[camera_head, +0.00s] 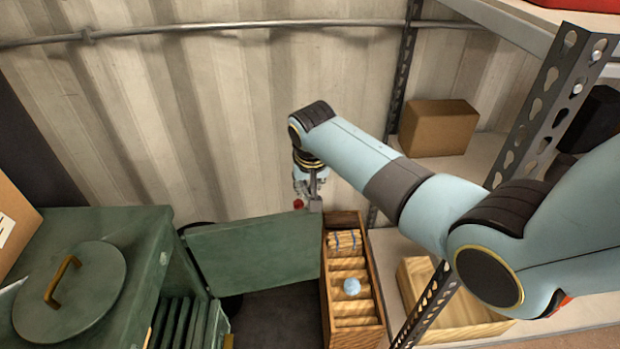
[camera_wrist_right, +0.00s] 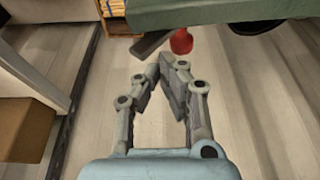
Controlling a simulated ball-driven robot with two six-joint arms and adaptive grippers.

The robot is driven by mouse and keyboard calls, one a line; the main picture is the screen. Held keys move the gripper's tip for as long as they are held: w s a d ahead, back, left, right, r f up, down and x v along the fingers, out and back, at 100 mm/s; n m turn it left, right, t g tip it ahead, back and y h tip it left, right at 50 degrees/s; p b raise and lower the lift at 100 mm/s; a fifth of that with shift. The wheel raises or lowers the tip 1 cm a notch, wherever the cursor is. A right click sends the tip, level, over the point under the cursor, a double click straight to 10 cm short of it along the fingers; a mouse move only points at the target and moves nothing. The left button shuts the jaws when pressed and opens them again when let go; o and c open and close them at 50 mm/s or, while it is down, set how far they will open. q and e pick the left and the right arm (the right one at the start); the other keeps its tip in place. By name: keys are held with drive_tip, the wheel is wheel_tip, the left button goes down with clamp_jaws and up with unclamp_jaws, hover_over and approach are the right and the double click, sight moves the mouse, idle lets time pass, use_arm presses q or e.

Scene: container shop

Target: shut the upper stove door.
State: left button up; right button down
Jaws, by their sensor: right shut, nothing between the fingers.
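The green stove (camera_head: 150,235) stands at the left in the head view. Its upper door (camera_head: 255,255) stands wide open, reaching right from the stove's front; its edge also shows at the top of the wrist view (camera_wrist_right: 215,14). A red knob (camera_head: 298,205) shows at the door's free end, and in the wrist view (camera_wrist_right: 181,41) it is beside a dark grey bar. My right gripper (camera_head: 313,192) is at the far side of the door's free end; in the wrist view (camera_wrist_right: 172,72) its fingers are closed and empty, just short of the knob. I cannot tell whether they touch anything.
A wooden crate (camera_head: 377,312) with wooden pieces and a pale blue ball (camera_head: 352,286) stands close to the door's free end. A metal shelf with a cardboard box (camera_head: 437,127) and a wooden tray (camera_head: 462,326) is at the right. The corrugated wall (camera_head: 230,110) is behind.

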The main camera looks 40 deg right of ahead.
drive_tip(key=s, duration=0.1)
drive_tip(key=s+a+p, duration=0.1)
drive_tip(key=s, duration=0.1)
drive_tip(key=shift+a+p, duration=0.25)
drive_tip(key=shift+p, duration=0.1)
drive_tip(key=shift+s+a, duration=0.15)
drive_tip(key=shift+s, duration=0.25)
